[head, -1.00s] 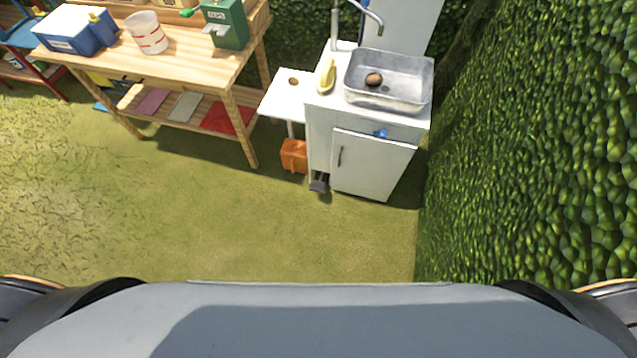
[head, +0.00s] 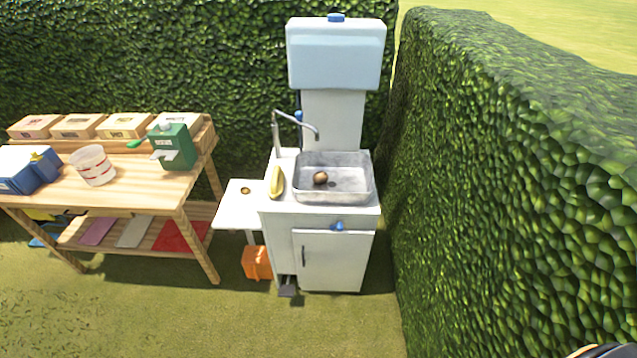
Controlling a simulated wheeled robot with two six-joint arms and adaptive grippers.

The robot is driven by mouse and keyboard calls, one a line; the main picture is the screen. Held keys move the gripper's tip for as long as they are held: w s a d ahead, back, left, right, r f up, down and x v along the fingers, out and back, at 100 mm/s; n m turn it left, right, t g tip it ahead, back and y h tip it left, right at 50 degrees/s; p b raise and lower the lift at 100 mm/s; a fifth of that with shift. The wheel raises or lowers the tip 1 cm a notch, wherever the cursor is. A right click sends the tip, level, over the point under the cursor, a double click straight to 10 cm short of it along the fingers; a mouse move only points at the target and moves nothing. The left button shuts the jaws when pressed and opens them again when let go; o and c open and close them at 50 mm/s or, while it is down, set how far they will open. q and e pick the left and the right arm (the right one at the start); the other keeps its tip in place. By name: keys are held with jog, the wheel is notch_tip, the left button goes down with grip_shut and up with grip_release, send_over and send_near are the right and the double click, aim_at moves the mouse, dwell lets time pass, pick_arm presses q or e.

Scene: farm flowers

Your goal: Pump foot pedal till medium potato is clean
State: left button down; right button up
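A brown potato (head: 320,178) lies in the grey metal sink basin (head: 345,190) of a white wash stand (head: 333,262). A curved metal tap (head: 297,122) rises at the basin's left, and no water shows from it. A dark foot pedal (head: 287,287) sticks out near the ground at the stand's lower left. I cannot tell from here how clean the potato is. Neither of my grippers is in view.
A yellow brush-like item (head: 276,183) lies left of the basin. A white side shelf (head: 236,206) has an orange box (head: 257,262) below it. A wooden table (head: 130,190) stands left. A hedge (head: 500,190) closes off the right. Grass in front is clear.

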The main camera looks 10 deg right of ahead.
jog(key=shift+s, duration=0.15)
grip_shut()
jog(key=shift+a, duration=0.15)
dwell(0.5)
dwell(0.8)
